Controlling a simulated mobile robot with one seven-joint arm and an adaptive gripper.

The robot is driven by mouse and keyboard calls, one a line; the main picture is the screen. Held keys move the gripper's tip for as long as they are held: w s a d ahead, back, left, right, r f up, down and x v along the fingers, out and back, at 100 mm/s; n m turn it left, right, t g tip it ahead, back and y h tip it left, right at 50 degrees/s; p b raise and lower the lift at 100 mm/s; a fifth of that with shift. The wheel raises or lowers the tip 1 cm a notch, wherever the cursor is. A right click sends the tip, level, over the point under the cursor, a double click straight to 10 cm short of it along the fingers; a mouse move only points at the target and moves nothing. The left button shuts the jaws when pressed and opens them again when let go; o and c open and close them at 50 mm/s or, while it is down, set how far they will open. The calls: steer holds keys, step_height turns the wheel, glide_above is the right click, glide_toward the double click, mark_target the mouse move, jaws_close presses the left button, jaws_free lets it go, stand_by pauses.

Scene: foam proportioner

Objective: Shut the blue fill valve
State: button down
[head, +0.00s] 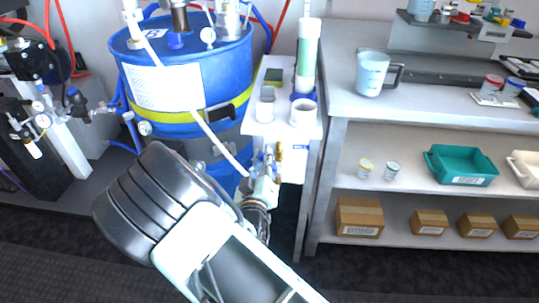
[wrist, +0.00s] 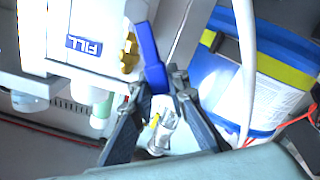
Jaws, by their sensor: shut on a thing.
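The blue fill valve (wrist: 150,58) shows in the wrist view as a long blue lever beside a brass fitting (wrist: 130,53). A white panel with a blue FILL label (wrist: 85,46) is to its left. My gripper (wrist: 157,86) has its two dark fingers closed around the lower end of the blue lever, one finger on each side. A clear and metal fitting (wrist: 161,125) shows between the fingers, below the lever. In the head view my gripper (head: 262,188) is below the white shelf, and it and my arm hide much of the valve.
A blue drum (head: 185,85) with a yellow band stands close by on the left, with a white hose (head: 190,95) crossing it. A white shelf (head: 280,128) holding a clear cylinder (head: 307,55) is above. A workbench (head: 430,105) with a jug (head: 372,75) is to the right.

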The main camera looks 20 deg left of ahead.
steer(key=n, duration=0.1)
steer(key=a+f+n, duration=0.1)
steer(key=shift+s+a+f+n, duration=0.2)
steer(key=shift+a+f+n, duration=0.1)
steer(key=shift+n, duration=0.1)
steer(key=shift+s+a+f+n+b, duration=0.1)
steer(key=shift+a+f+n+b, duration=0.15)
steer(key=shift+f+n, duration=0.9)
steer(key=shift+s+a+f+n+b, duration=0.1)
steer(key=shift+a+f+n+b, duration=0.3)
steer(key=shift+n, duration=1.25)
steer(key=shift+a+f+n+b, duration=0.1)
steer(key=shift+a+f+n, duration=0.05)
steer(key=shift+f+n, duration=1.05)
steer(key=shift+r+n, duration=0.15)
steer(key=shift+n, duration=0.15)
steer(key=c, duration=1.8)
jaws_free()
steer(key=shift+c, duration=0.2)
steer(key=shift+r, duration=0.1)
steer(key=v, duration=1.2)
